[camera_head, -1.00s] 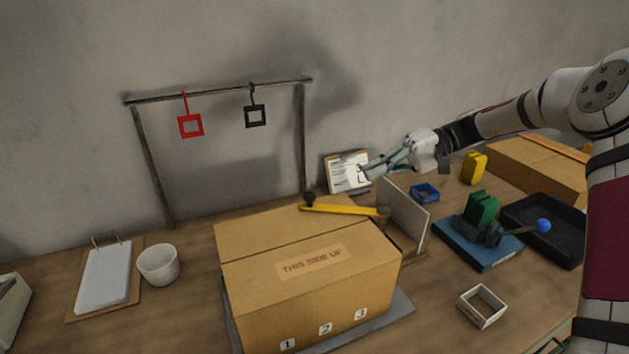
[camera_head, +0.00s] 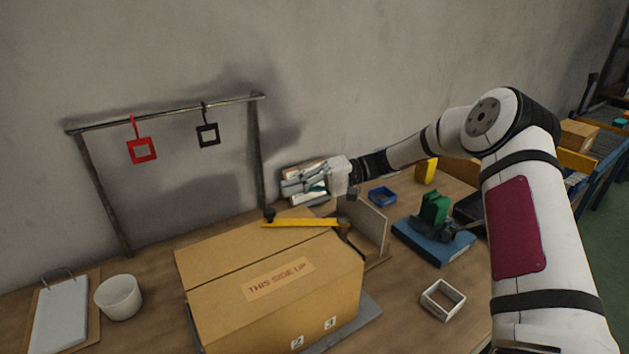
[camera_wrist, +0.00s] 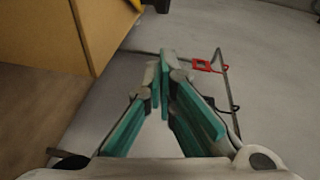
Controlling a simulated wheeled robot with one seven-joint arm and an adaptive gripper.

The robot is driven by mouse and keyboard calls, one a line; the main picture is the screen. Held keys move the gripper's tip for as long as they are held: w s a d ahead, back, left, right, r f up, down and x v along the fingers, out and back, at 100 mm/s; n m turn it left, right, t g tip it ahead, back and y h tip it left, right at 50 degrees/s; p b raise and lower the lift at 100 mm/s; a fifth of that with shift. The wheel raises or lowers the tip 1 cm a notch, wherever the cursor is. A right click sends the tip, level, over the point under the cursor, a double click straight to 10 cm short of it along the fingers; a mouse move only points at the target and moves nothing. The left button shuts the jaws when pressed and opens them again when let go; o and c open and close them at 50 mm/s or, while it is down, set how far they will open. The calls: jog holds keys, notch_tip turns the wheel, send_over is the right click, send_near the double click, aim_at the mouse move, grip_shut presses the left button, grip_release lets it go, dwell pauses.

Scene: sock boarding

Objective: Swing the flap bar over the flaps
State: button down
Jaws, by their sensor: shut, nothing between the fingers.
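The yellow flap bar (camera_head: 301,222) lies along the back right part of the top of the cardboard box (camera_head: 224,251). A dark knob (camera_head: 269,215) is at its left end, and its right end is at a dark pivot near the upright board. The box's top flaps look closed, with a seam across them. My gripper (camera_head: 289,188) is above and behind the bar, near the wall, fingers pointing left. It is apart from the bar. In the wrist view its teal-padded fingers (camera_wrist: 163,72) come together with nothing between them.
An upright board (camera_head: 370,228) stands right of the box. A rack with a red tag (camera_head: 141,149) and a black tag (camera_head: 208,134) is at the back left. A white cup (camera_head: 119,297) and clipboard (camera_head: 60,316) are left. A blue stand (camera_head: 434,242) is right.

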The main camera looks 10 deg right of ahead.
aim_at(282, 223)
jog(key=shift+s+a+f+p, duration=0.1)
jog(key=shift+s+a+p, duration=0.2)
jog(key=shift+s, duration=0.3)
jog(key=shift+s+a+p, duration=0.15)
jog(key=shift+s+a, duration=0.2)
jog(key=shift+s, duration=0.2)
jog(key=shift+s+a+f, duration=0.25)
jog(key=shift+s+a, duration=0.15)
jog(key=shift+s+a+f+n+g+b, duration=0.1)
jog(key=shift+s+a+n+g+b, duration=0.2)
jog(key=shift+s+n+g+b, duration=0.25)
jog(key=s+n+g+b, duration=0.1)
jog(key=s+n+g+h+b, duration=0.1)
jog(key=g, duration=0.1)
jog(key=shift+s+a, duration=0.1)
jog(key=shift+a, duration=0.25)
jog(key=shift+s+n+g+h+b, duration=0.4)
jog(key=shift+s+n+g, duration=0.2)
jog(key=shift+g, duration=0.15)
